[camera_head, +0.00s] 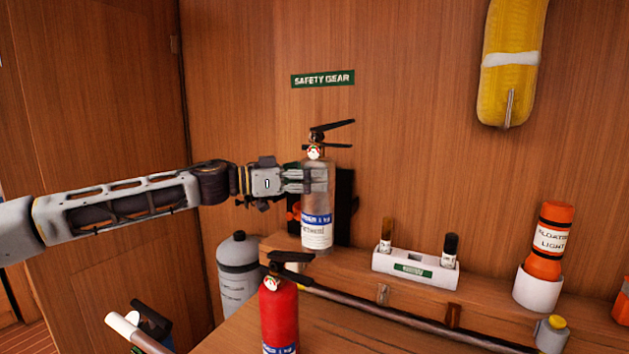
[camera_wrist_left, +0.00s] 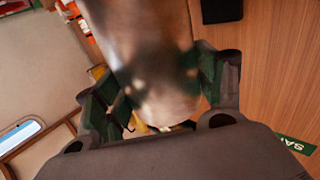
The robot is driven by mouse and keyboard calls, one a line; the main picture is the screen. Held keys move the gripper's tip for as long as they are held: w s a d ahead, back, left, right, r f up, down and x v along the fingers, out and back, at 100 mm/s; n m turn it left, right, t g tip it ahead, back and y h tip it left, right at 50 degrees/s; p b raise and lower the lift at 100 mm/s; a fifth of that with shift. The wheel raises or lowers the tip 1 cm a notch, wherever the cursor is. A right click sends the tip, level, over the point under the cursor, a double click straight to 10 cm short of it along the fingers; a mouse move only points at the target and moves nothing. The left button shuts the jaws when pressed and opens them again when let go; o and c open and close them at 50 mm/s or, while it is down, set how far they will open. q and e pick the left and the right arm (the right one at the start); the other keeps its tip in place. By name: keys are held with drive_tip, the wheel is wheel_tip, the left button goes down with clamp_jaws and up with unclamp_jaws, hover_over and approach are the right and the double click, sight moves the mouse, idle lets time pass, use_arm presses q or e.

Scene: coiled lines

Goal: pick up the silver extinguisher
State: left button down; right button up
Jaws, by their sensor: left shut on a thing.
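The silver extinguisher (camera_head: 317,215) stands upright in the head view, with a black handle on top, a small gauge and a blue and white label. My left gripper (camera_head: 312,180) comes in from the left and is shut on its upper body. In the left wrist view the silver extinguisher (camera_wrist_left: 155,60) is large and blurred between the two fingers of my left gripper (camera_wrist_left: 155,90). A dark bracket shows behind it in the head view; whether its base touches the shelf cannot be told. My right gripper is not in view.
A red extinguisher (camera_head: 279,315) stands in front, below the silver one. A grey cylinder (camera_head: 238,275) is at left. A white holder (camera_head: 415,268), an orange floating light (camera_head: 548,240) and a long pole (camera_head: 400,315) lie to the right. A yellow float (camera_head: 511,60) hangs on the wall.

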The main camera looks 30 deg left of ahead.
sight(307, 168)
use_arm(q)
drive_tip(key=s+r, duration=0.1)
drive_tip(key=s+r+b, duration=0.1)
drive_tip(key=s, duration=0.1)
drive_tip(key=shift+s+r, duration=0.1)
drive_tip(key=shift+s, duration=0.1)
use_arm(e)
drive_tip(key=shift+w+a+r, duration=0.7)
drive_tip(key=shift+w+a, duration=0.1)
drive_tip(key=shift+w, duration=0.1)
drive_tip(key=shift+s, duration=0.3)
